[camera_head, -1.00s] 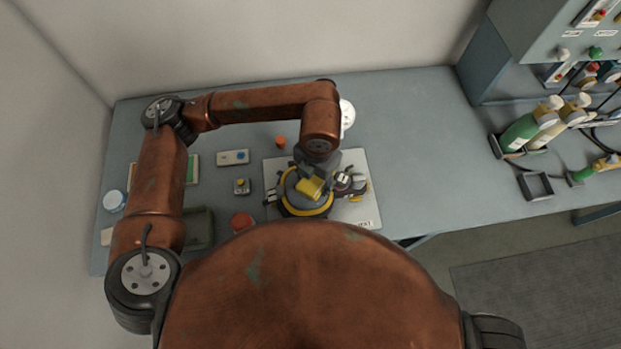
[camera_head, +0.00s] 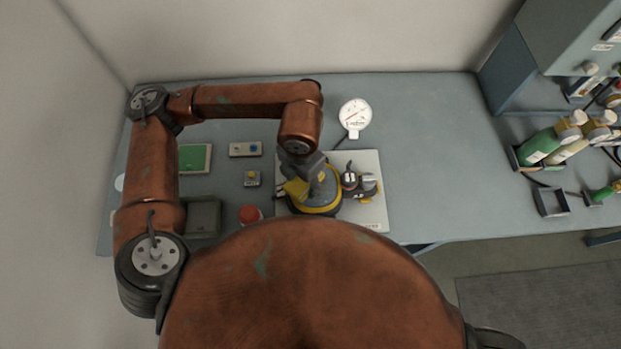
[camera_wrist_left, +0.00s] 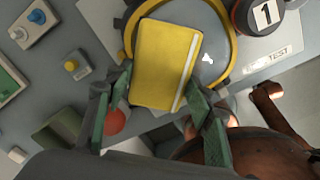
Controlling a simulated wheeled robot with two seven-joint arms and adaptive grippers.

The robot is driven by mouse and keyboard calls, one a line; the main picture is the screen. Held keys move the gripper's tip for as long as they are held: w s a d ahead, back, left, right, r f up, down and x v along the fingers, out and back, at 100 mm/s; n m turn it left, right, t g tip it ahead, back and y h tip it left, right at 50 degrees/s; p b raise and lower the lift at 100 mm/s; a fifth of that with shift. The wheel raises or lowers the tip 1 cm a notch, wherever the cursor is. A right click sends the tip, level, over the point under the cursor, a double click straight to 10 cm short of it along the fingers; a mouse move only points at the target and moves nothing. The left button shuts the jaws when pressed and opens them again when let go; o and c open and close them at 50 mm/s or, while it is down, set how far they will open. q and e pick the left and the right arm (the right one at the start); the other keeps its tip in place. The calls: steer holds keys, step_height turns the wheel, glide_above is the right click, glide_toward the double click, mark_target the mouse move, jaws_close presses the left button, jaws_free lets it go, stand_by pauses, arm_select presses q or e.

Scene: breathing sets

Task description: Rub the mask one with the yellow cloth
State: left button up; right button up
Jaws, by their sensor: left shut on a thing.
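The mask (camera_head: 325,199), with a grey visor and yellow rim, lies on a pale board. In the left wrist view its visor (camera_wrist_left: 212,58) shows around the cloth, beside a dark round part (camera_wrist_left: 262,14) marked 1. My left gripper (camera_head: 304,174) is over the mask, pointing down. It is shut on the yellow cloth (camera_wrist_left: 163,65), a flat piece with a pale strip along one edge, between green-padded fingers. In the head view the cloth (camera_head: 296,190) is over the left part of the mask. Whether it touches the visor is unclear. My right gripper is not in view.
The board (camera_head: 372,215) also holds a dark fitting (camera_head: 359,184) right of the mask. A white gauge (camera_head: 355,115) stands behind. A red knob (camera_head: 249,214), a yellow-button box (camera_head: 251,178) and a green tray (camera_head: 203,217) are left.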

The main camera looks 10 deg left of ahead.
mark_target(299, 183)
arm_select(q)
steer(key=shift+s+a, duration=0.1)
steer(key=shift+a, duration=0.25)
steer(key=shift+r+p, duration=1.7)
steer(key=shift+r, duration=1.25)
step_height(299, 183, up, 3)
steer(key=shift+r+p, duration=0.1)
steer(key=shift+p, duration=0.5)
